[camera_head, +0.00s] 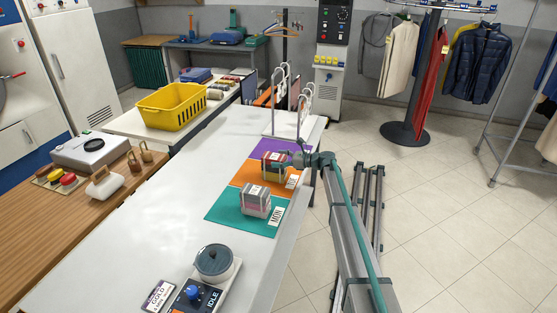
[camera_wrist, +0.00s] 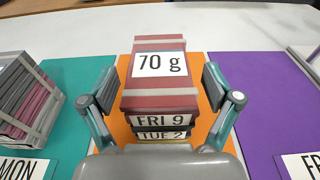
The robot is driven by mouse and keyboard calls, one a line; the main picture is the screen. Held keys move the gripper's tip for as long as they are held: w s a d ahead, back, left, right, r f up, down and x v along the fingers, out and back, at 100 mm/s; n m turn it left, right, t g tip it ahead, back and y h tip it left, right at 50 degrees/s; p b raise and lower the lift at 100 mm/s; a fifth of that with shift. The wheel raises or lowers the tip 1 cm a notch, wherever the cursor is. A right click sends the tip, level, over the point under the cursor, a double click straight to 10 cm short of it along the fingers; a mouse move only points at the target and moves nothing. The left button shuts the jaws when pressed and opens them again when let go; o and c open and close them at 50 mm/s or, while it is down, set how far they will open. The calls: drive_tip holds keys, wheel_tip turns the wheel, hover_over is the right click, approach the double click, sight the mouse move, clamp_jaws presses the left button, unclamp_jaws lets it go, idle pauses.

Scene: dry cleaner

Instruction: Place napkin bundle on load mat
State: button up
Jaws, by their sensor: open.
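A red and grey napkin bundle (camera_wrist: 160,97) labelled "70 g" and "FRI 9" sits on a bundle (camera_wrist: 163,135) labelled "TUE 2". This stack stands on the orange load mat (camera_head: 246,176) and shows in the head view (camera_head: 272,162). My gripper (camera_wrist: 158,83) is open, with one finger on each side of the top bundle; a gap shows on both sides. A grey and pink bundle (camera_head: 256,200) is on the teal mat (camera_head: 225,211) marked "MON". The purple mat (camera_head: 268,147), with a partly cut-off "FR" label in the wrist view, shows no bundle.
A white rack (camera_head: 273,105) stands behind the mats. A round-topped scale-like device (camera_head: 214,262) and a control box marked "IDLE" (camera_head: 196,298) are at the front. A yellow basket (camera_head: 171,108) is on the back left counter. The white counter left of the mats is clear.

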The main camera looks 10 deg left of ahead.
drive_tip(key=b+v, duration=0.4)
drive_tip(key=v, duration=0.5)
drive_tip(key=shift+d, duration=0.25)
drive_tip(key=shift+o, duration=0.5)
drive_tip(key=shift+s+d+r, duration=0.1)
drive_tip(key=shift+d+r, duration=0.1)
drive_tip(key=shift+d, duration=0.4)
drive_tip(key=shift+d, duration=0.1)
